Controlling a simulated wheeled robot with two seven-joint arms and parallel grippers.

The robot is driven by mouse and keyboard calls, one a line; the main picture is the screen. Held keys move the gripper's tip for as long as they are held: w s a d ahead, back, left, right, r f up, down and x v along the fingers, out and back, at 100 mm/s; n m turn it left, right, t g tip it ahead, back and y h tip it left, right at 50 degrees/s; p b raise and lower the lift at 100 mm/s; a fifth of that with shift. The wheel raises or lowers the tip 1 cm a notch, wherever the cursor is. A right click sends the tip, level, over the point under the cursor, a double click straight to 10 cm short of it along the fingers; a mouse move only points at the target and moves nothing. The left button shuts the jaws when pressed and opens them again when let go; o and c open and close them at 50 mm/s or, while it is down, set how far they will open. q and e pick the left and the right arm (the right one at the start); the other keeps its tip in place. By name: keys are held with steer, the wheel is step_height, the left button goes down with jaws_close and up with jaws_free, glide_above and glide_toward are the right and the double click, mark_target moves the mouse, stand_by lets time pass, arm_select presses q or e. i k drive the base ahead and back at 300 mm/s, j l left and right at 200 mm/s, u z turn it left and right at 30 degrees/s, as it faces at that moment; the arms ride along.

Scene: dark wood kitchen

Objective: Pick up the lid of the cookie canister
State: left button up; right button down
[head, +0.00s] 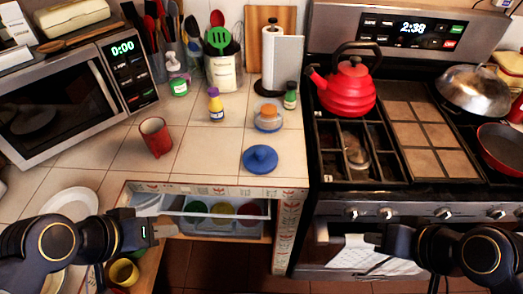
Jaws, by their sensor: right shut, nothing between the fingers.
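A round blue lid (260,159) with a knob on top lies on the tiled counter near its front edge. Just behind it stands a small clear jar with orange-brown contents (267,117); I cannot tell for sure that it is the cookie canister. My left gripper (168,229) is low at the left, in front of the counter by the drawer, apart from the lid; its finger opening is not clear. My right gripper (368,238) is in front of the stove, shut and empty, right of and nearer than the lid.
An open drawer (220,209) with colored items sits below the counter. A red kettle (347,88) sits on the stove. Counter around the lid is clear.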

mark_target(257, 159)
steer(key=i+z, duration=0.15)
steer(key=z, duration=0.2)
steer(key=i+j+z, duration=0.1)
steer(key=z, duration=0.25)
steer(key=i+j+z, duration=0.1)
steer(key=z, duration=0.25)
